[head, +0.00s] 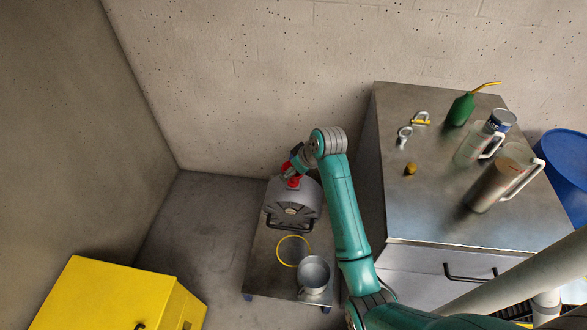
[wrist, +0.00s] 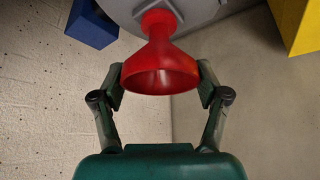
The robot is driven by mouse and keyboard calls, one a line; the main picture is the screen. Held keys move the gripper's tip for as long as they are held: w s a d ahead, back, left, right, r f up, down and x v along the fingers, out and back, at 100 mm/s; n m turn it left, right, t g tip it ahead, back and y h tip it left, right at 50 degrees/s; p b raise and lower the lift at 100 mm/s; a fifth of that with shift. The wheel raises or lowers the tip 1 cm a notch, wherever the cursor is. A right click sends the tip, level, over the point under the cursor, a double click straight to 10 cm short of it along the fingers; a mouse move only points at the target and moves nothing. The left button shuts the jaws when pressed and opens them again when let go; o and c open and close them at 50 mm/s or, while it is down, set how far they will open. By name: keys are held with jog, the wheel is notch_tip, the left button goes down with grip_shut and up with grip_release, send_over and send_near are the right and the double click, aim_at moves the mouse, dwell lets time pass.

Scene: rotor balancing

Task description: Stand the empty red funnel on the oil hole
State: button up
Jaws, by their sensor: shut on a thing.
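The red funnel (wrist: 160,68) is between the two fingers of my gripper (wrist: 160,82), which is shut on its wide rim. Its open mouth faces the wrist camera and looks empty. Its narrow end meets the grey housing (wrist: 205,10); I cannot tell whether it is inside a hole, as the oil hole is hidden. In the head view the funnel (head: 293,182) shows as a red patch at the top of the grey round housing (head: 290,207), with my gripper (head: 294,172) at it.
The housing stands on a low metal cart (head: 262,270) with a yellow ring (head: 280,255) and a grey cup (head: 314,275). A steel cabinet (head: 440,215) on the right bears clear jugs, a green oil can (head: 460,110) and shackles. A yellow box (head: 105,295) stands front left.

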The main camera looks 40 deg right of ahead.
jog(key=o, duration=1.3)
jog(key=shift+f, duration=0.1)
jog(key=shift+c, duration=0.2)
